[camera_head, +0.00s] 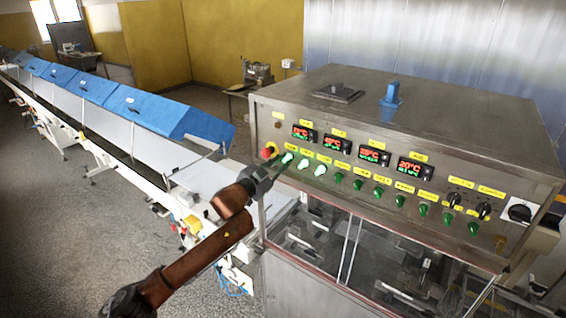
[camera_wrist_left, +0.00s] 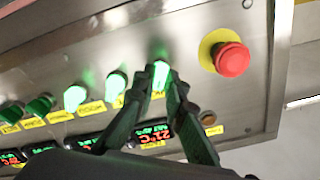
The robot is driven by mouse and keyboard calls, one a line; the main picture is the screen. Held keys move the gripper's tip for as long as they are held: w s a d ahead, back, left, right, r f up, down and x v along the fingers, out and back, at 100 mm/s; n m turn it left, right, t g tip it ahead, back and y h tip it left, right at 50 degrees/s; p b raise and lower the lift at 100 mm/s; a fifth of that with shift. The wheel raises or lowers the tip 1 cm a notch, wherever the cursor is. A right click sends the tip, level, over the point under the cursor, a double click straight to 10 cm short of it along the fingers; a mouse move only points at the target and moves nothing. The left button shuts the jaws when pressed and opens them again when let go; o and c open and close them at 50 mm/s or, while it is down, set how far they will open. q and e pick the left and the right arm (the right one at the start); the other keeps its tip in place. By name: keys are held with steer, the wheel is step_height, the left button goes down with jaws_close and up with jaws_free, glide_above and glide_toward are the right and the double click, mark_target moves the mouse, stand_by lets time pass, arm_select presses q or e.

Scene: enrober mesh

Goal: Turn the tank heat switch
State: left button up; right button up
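The control panel (camera_head: 375,185) of a steel machine carries a row of green switches under yellow labels. The three leftmost are lit; the others are dark green. The label text is too small to read, so I cannot tell which is the tank heat switch. My left gripper (camera_head: 279,167) is at the leftmost lit switch (camera_head: 287,158). In the left wrist view its fingertips (camera_wrist_left: 166,78) close in on either side of that lit switch (camera_wrist_left: 160,68), partly hiding it, and appear shut on it. My right gripper is not in view.
A red emergency button (camera_head: 269,150) sits just left of the gripper; it is also close in the left wrist view (camera_wrist_left: 231,59). Red temperature displays (camera_head: 337,144) are above the switches. Black knobs (camera_head: 520,213) are at the right end. A blue-covered conveyor (camera_head: 140,108) runs off left.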

arm_select(q)
steer(key=o, duration=0.3)
steer(key=shift+o, duration=0.2)
steer(key=shift+s+a, duration=0.1)
steer(key=v, duration=1.1)
steer(key=shift+s+a, duration=0.2)
steer(key=shift+s, duration=0.1)
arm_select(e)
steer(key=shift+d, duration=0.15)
